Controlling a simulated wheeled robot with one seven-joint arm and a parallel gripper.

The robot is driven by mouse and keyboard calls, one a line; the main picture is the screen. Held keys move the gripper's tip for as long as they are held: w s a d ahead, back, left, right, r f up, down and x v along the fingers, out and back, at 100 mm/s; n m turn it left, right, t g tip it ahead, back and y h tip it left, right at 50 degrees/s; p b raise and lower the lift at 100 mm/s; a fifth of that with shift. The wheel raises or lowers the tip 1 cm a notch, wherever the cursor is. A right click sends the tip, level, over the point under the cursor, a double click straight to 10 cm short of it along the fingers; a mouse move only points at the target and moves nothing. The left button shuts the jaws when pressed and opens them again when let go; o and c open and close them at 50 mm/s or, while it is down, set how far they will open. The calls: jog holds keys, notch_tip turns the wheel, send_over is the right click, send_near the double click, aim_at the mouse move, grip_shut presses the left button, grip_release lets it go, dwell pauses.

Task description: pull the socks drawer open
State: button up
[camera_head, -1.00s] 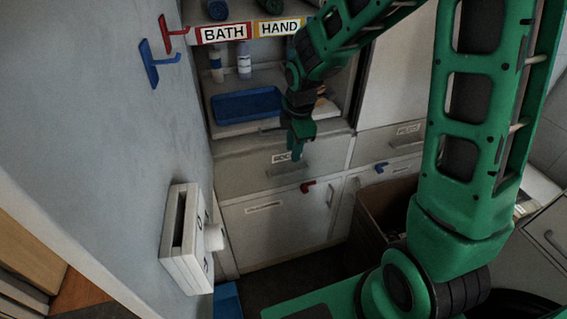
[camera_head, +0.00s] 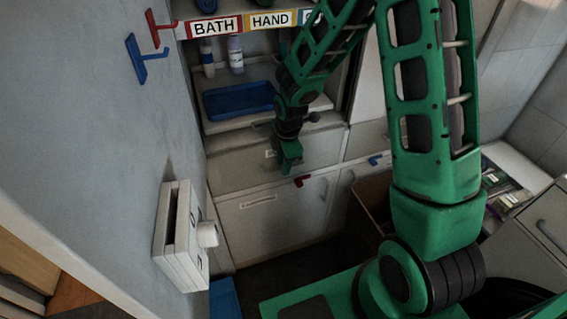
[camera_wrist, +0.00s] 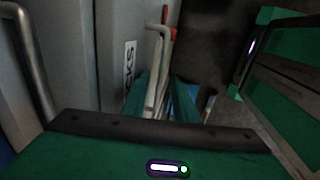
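The socks drawer (camera_head: 235,160) is a grey front below the open shelf, and it looks shut. In the wrist view, the pale bar handle (camera_wrist: 157,72) runs between the two green fingers of my gripper (camera_wrist: 166,98). The fingers stand apart, with a gap visible beside the bar. Firm contact cannot be made out.
A blue tray (camera_head: 240,101) lies on the shelf above. A brown bin (camera_head: 368,205) stands right. A wall box (camera_head: 180,235) juts out at left.

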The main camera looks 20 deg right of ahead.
grip_shut()
jog(key=shift+w+r, duration=0.1)
jog(key=shift+w, duration=0.05)
dwell(1.3)
